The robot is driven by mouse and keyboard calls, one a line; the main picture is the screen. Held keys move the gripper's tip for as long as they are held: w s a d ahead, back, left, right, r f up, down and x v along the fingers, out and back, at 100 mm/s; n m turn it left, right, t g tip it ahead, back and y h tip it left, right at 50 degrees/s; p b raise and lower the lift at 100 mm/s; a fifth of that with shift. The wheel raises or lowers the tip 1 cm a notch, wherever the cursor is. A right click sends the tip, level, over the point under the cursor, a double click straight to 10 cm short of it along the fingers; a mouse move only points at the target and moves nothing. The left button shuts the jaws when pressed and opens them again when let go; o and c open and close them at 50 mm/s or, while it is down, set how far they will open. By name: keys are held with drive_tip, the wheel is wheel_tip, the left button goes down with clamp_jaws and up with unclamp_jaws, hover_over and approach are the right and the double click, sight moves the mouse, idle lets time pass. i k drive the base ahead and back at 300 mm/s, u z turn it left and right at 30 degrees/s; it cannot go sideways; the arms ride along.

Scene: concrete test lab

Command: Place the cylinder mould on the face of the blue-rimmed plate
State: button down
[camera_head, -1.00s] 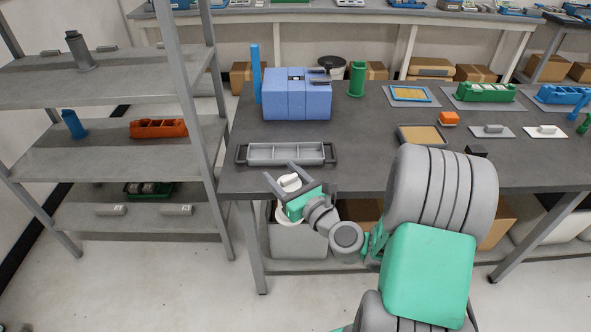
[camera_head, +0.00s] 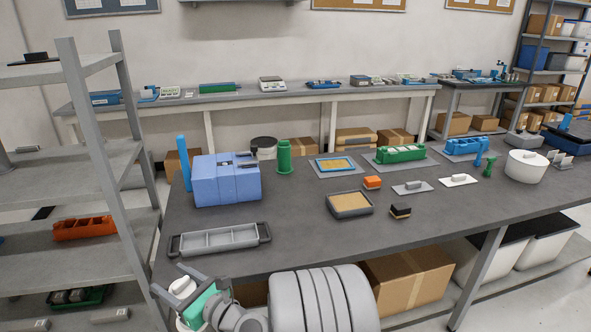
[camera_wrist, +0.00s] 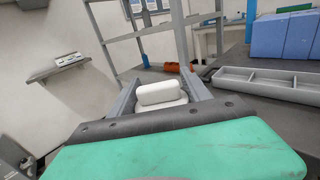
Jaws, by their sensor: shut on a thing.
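My gripper (camera_head: 174,281) is at the lower left of the head view, in front of the table's near left corner.
A grey divided tray (camera_head: 219,239) lies nearest the gripper. Behind it stand a blue box (camera_head: 228,180) and a green cylinder (camera_head: 284,157). A grey-rimmed tan tray (camera_head: 350,205) lies in front of the plate. A metal shelf (camera_head: 110,160) stands at left.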

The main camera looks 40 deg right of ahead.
sight(334, 164)
drive_tip(key=u, duration=1)
drive_tip(key=k, duration=1.55)
drive_tip(key=z, duration=1.9)
drive_tip(key=i, duration=0.3)
